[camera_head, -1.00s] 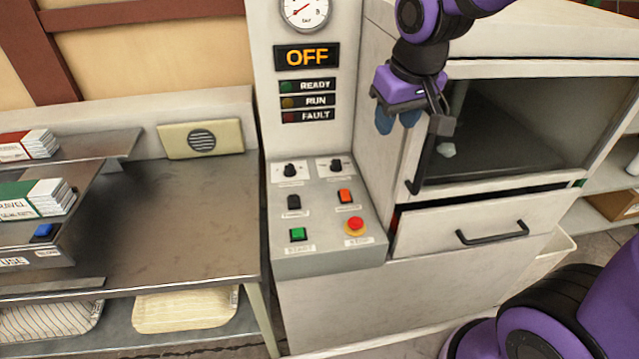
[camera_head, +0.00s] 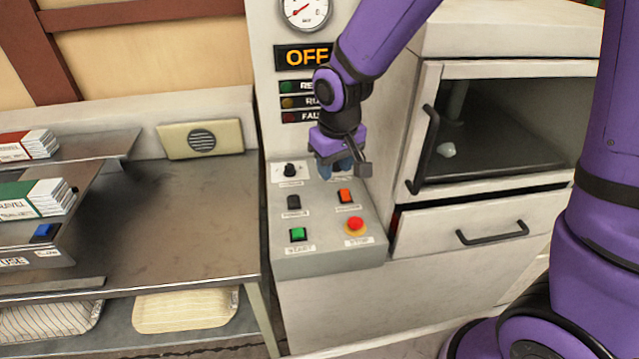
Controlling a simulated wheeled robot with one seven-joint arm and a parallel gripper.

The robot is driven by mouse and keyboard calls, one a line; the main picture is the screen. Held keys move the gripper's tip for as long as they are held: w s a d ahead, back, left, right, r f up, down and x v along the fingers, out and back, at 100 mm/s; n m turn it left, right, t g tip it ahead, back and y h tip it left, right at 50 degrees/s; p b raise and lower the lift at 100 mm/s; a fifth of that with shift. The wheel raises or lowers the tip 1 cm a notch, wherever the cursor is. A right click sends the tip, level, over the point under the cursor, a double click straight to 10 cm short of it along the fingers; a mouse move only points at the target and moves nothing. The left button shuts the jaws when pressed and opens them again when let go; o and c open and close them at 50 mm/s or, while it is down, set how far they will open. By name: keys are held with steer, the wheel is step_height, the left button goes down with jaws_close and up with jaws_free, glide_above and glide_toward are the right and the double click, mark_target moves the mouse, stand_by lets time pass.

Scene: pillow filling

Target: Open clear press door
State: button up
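The clear press door (camera_head: 418,150) is a framed panel with a see-through window on the front of the press, and it looks shut. Its black vertical handle (camera_head: 426,150) is on the left side of the frame. My gripper (camera_head: 338,172) is left of the door, over the back of the control panel, apart from the handle. It points down, and its blue fingertips partly hide the right knob. The gap between the fingers is not clear.
The control panel (camera_head: 325,255) has a green button (camera_head: 298,234), an orange switch (camera_head: 345,196) and a red stop button (camera_head: 355,224). The display (camera_head: 300,57) reads OFF. A drawer (camera_head: 475,222) with a black handle is below the door. A metal table (camera_head: 190,220) stands left.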

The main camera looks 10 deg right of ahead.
steer(key=shift+n, duration=0.3)
steer(key=a+f, duration=0.2)
steer(key=f, duration=0.1)
steer(key=a+f, duration=0.1)
steer(key=f, duration=0.1)
steer(key=shift+w, duration=0.1)
steer(key=s+d+r+m+t, duration=0.1)
steer(key=s+d+r, duration=0.2)
steer(key=d+r, duration=0.45)
steer(key=s+d+r+m+t, duration=0.15)
steer(key=d+r, duration=0.25)
steer(key=r, duration=0.6)
steer(key=s+d+r+m, duration=0.1)
steer(key=s+d+r, duration=0.3)
steer(key=s, duration=0.3)
steer(key=s+d+r+m+t, duration=0.1)
steer(key=s+d+r, duration=0.3)
steer(key=s, duration=0.3)
steer(key=shift+s+d+r, duration=0.15)
steer(key=shift+s+r, duration=0.2)
steer(key=shift+s, duration=0.05)
steer(key=shift+s+d+t, duration=0.1)
steer(key=shift+s+t, duration=0.15)
steer(key=shift+s, duration=0.05)
